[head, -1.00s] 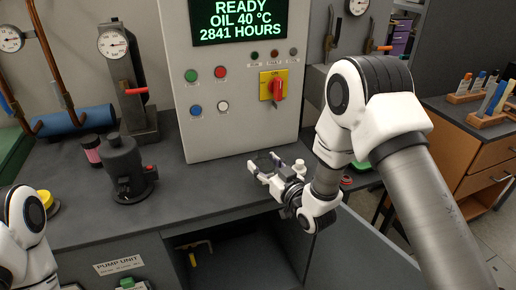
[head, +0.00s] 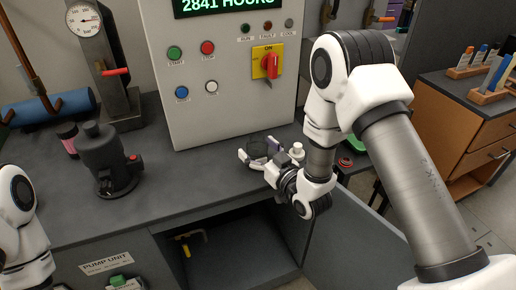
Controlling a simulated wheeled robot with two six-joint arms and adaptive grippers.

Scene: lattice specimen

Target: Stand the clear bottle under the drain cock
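My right gripper (head: 270,152) is over the dark bench top, in front of the grey control cabinet. A see-through, dark-looking round thing, seemingly the clear bottle (head: 258,148), is between its spread fingers. I cannot tell whether the fingers press on it. A pipe with a yellow lever (head: 186,246), perhaps the drain cock, shows in the open, dark space under the bench, lower and to the left of the gripper. Only a white link of my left arm shows at the left edge; its gripper is out of view.
The control cabinet (head: 225,110) stands behind the gripper. A dark grey pump-like device (head: 108,165) and a pink-labelled jar (head: 68,140) stand on the bench at left. A PUMP UNIT label (head: 107,262) is on the bench front. Bench top between device and gripper is clear.

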